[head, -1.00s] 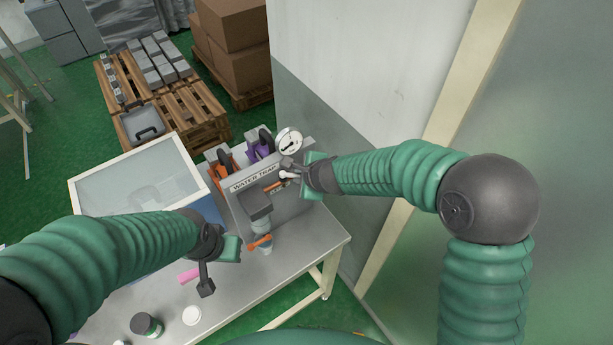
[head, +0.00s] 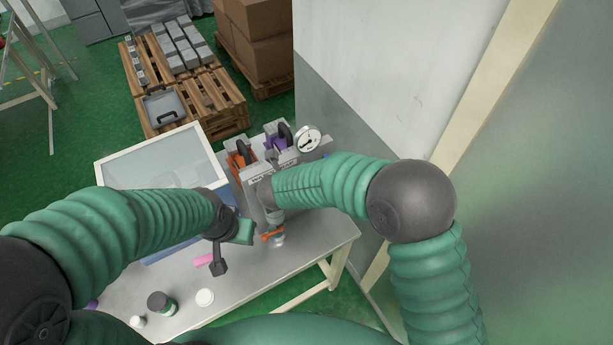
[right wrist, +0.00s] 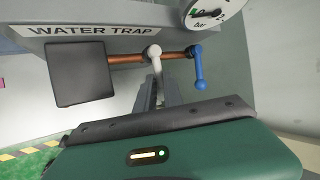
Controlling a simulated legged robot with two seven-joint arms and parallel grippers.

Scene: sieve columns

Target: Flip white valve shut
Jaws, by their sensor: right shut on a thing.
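In the right wrist view, the white valve (right wrist: 153,52) sits on a copper pipe in front of the panel marked WATER TRAP. Its lever points down toward me, across the pipe. My right gripper (right wrist: 158,92) is shut on the lower end of this lever. In the head view the right forearm covers the valve and the gripper. My left gripper (head: 219,262) hangs over the bench, left of the panel. Its fingertips are too small to tell open from shut, and nothing shows in it.
A blue valve lever (right wrist: 199,70) hangs close right of the white one. A dark square block (right wrist: 80,73) is at the left, and a pressure gauge (head: 307,139) above. A pink object (head: 204,260), a dark jar (head: 161,303) and a white lid (head: 205,297) lie on the bench (head: 300,243).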

